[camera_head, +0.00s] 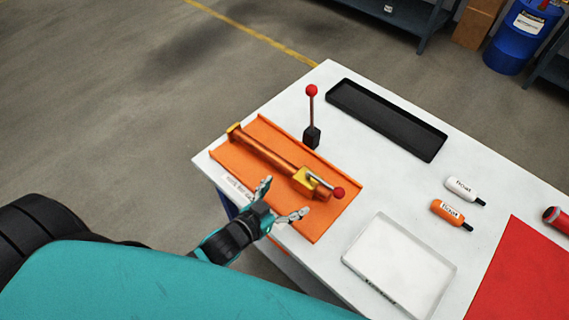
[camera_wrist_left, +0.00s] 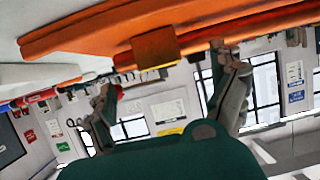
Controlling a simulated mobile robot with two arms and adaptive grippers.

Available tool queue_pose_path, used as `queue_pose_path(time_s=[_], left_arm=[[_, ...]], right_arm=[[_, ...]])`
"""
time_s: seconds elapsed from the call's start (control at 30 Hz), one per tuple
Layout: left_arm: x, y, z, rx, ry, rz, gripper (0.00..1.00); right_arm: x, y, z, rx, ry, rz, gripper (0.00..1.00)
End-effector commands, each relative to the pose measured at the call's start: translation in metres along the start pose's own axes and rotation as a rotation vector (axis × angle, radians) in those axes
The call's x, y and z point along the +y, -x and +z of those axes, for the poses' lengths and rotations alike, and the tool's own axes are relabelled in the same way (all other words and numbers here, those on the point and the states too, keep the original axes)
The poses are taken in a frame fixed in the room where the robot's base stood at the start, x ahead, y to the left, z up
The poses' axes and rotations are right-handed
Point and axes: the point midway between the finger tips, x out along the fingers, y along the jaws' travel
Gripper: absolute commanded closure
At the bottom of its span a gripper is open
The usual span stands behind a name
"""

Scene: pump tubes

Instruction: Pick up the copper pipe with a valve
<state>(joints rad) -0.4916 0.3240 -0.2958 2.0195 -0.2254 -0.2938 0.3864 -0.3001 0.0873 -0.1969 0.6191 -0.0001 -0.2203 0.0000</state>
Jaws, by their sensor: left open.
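The copper pipe (camera_head: 269,156) lies on an orange tray (camera_head: 331,220) on the white table. Near its right end it has a brass valve (camera_head: 304,181) with a lever ending in a red knob (camera_head: 339,192). My left gripper (camera_head: 286,196) is open at the tray's near edge, beside the valve end of the pipe, with nothing visible between its fingers. In the left wrist view, the brass valve (camera_wrist_left: 155,48) shows above and between the spread fingers, close to the orange tray (camera_wrist_left: 240,18). Contact cannot be told. My right gripper is not in view.
A black stand with a red-knobbed rod (camera_head: 312,115) stands behind the tray. A black tray (camera_head: 387,113), a white tray (camera_head: 400,262), white and orange bottles (camera_head: 448,213) and a red mat (camera_head: 520,275) lie to the right. White table surface is clear between them.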

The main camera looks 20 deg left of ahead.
Motion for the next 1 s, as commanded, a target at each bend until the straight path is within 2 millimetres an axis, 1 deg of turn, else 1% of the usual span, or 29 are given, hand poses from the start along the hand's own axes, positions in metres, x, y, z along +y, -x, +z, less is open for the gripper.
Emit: queue_pose_path(time_s=[0.03,0.17,0.23,0.37,0.5,0.6,0.8,0.87,1.0], left_arm=[[0.0,-0.005,-0.001,0.0,0.0,0.0,0.06],[0.0,-0.012,0.0,0.0,0.0,0.0,0.06],[0.001,-0.018,-0.001,0.0,0.0,-0.001,0.06],[0.003,-0.038,-0.001,0.001,-0.001,0.0,0.06],[0.003,-0.056,0.001,0.0,0.0,0.0,0.06],[0.003,-0.061,0.001,0.0,-0.001,0.001,0.06],[0.004,-0.062,0.002,-0.001,-0.001,0.001,0.06],[0.004,-0.061,0.002,-0.001,-0.001,0.001,0.12],[0.004,-0.061,0.002,-0.001,-0.001,0.001,0.31]], right_arm=[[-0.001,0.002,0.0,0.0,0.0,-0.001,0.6],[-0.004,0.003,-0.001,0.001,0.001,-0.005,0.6],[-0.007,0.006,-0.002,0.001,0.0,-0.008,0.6],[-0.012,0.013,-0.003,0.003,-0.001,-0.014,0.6],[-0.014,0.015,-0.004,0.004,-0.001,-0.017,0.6],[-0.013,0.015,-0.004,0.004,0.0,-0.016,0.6],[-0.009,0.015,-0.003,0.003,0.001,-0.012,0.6],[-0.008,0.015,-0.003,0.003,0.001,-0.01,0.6],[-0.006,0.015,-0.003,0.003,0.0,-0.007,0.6]])
